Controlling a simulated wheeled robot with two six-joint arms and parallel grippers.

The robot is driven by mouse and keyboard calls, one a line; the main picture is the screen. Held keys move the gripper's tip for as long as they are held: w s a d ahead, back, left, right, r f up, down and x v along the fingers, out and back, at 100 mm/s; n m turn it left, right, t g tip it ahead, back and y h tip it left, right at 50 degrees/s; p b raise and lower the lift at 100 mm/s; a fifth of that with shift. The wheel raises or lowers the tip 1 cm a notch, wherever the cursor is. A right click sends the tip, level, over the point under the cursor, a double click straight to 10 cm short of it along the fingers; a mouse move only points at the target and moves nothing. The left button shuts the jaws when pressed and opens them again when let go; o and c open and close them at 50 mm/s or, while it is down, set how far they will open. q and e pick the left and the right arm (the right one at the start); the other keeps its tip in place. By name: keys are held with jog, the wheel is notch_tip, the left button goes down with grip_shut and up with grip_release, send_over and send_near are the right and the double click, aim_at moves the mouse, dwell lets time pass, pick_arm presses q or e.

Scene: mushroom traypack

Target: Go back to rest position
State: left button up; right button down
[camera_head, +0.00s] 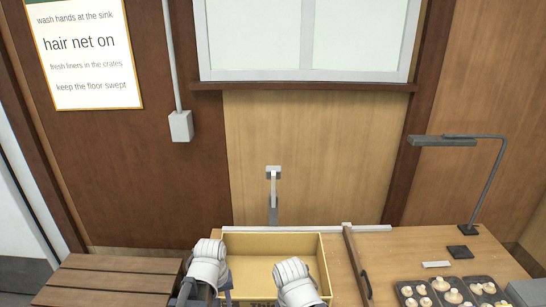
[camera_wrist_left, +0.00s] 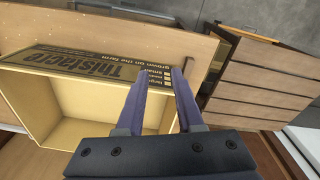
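My left gripper (camera_wrist_left: 160,76) shows in the left wrist view with its two fingers apart and nothing between them. Beyond the fingers is an open tan crate (camera_wrist_left: 62,108) with dark printing on its side; its inside looks empty from here. In the head view the crate (camera_head: 272,240) stands at the bottom middle, partly hidden by my white arm links. In that view I cannot make out the left fingertips clearly. My right gripper is below the picture edge; only white links of that arm show in front of the crate.
A slatted wooden surface (camera_head: 105,279) lies left of the crate. On the right bench are dark trays of mushrooms (camera_head: 451,292), a lamp (camera_head: 468,180), a white strip (camera_head: 436,264) and a small dark block (camera_head: 460,252). A dark wooden bar (camera_head: 356,262) runs beside the crate. A wall stands behind.

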pick_arm(q)
jog(key=s+d+m+y, duration=0.1)
jog(key=s+d+m, duration=0.6)
jog(key=d, duration=0.1)
jog(key=shift+s+d+g, duration=0.35)
jog(key=shift+s+g, duration=0.05)
